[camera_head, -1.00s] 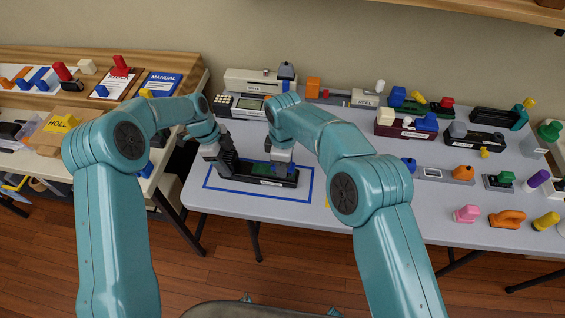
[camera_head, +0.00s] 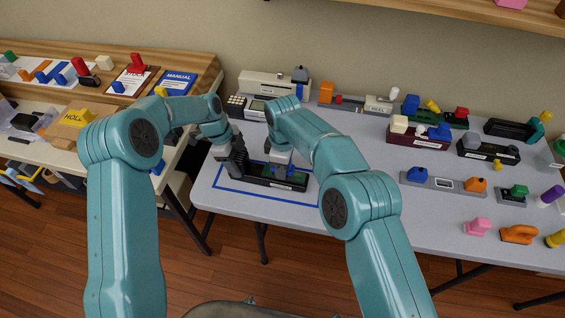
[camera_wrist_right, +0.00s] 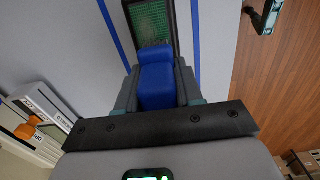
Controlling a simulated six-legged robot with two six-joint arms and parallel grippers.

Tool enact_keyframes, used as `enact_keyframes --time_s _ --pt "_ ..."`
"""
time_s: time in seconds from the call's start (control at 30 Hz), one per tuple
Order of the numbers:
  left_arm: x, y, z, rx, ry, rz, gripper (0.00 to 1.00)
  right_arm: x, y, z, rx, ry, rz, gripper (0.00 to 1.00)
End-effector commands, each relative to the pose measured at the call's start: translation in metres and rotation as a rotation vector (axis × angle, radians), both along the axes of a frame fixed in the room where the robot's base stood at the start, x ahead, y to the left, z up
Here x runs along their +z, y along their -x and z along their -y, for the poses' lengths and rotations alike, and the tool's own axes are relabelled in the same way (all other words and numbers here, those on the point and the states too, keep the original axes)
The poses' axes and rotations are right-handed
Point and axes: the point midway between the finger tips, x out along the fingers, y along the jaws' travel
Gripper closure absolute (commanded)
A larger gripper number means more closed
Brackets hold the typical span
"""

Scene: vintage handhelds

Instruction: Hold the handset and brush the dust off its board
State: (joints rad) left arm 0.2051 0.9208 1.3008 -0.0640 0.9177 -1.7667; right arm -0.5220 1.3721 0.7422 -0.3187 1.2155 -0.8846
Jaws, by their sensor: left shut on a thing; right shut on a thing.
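The handset (camera_head: 299,184) is a dark, long shell with a green board, lying inside the blue outline on the grey table. My left gripper (camera_head: 239,166) is shut on the handset's left end. My right gripper (camera_head: 281,168) is shut on a blue-handled brush and is over the middle of the board. In the right wrist view the blue brush handle (camera_wrist_right: 155,80) sits between the fingers of my right gripper (camera_wrist_right: 158,92), with the green board (camera_wrist_right: 151,22) beyond it. The bristles are hidden, so I cannot tell whether they touch the board.
The blue outline (camera_head: 250,197) surrounds the handset, with bare table around it. Behind stand a cream device (camera_head: 262,83) and a keypad unit (camera_head: 238,104). Several coloured parts, including a blue one (camera_head: 417,174) and a pink one (camera_head: 478,226), lie to the right. A wooden-topped bench (camera_head: 60,62) stands left.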

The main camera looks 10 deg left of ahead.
Motion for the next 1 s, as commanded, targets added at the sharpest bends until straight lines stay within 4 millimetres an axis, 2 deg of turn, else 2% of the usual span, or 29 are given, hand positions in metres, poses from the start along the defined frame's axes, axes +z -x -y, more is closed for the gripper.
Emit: enact_keyframes --time_s 0.03,0.37,1.0 --pt "-0.002 0.001 0.0 0.0 0.0 -0.003 1.0 -0.004 0.003 0.006 0.002 0.007 -0.01 1.0" --pt "-0.001 0.001 0.0 -0.001 0.0 -0.004 1.0 -0.001 0.001 0.004 -0.002 0.007 -0.009 1.0" --pt "-0.001 0.001 0.0 0.0 0.0 -0.004 1.0 0.071 -0.001 0.004 -0.005 0.001 -0.003 1.0"
